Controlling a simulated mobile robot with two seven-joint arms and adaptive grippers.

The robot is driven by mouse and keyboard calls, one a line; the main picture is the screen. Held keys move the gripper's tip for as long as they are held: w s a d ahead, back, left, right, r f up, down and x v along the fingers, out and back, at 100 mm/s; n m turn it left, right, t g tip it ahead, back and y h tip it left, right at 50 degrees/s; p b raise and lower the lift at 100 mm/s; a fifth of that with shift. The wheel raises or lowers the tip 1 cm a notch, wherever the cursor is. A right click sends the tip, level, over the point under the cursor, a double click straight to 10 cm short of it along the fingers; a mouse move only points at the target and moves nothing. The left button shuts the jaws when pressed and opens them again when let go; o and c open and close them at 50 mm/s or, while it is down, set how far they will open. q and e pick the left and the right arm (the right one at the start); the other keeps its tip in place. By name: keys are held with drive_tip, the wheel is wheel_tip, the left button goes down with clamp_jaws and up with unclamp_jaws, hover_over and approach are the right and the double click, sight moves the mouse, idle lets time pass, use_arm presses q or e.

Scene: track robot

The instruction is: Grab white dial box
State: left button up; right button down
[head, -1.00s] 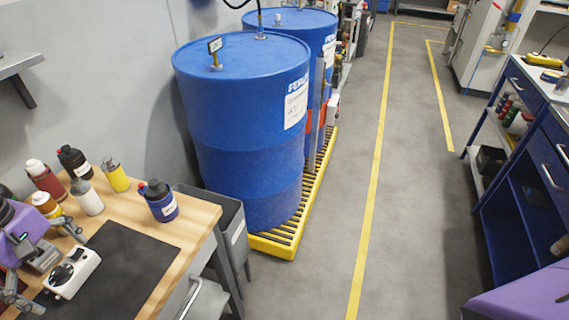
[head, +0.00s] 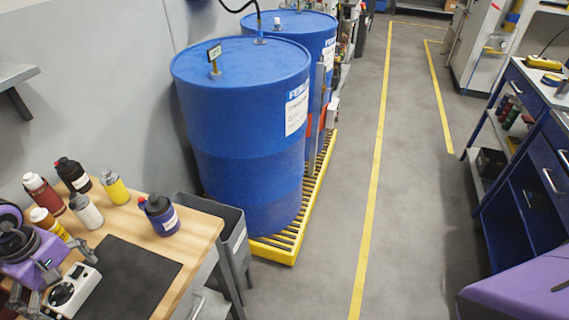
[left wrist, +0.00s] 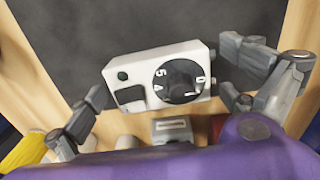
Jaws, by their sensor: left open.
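The white dial box (head: 75,290) lies on the black mat (head: 128,278) at the lower left of the head view. In the left wrist view the white dial box (left wrist: 160,77) shows its black numbered dial, a small round button and a dark square. My left gripper (head: 50,285) is open beside the box. In the left wrist view its fingers (left wrist: 172,85) stand apart, one on each side of the box's near part, with nothing between them gripped. My right gripper is not in view; only a purple part of mine shows at the lower right.
Several bottles, including a yellow one (head: 115,188) and a dark blue one (head: 160,214), stand on the wooden bench (head: 195,232). A grey bin (head: 232,235) stands beside the bench. Blue drums (head: 245,120) stand behind on a yellow pallet. The mat right of the box is clear.

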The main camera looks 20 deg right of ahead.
use_arm(q)
drive_tip(key=c, duration=1.4)
drive_tip(key=shift+o, duration=0.2)
drive_tip(key=shift+r, duration=0.1)
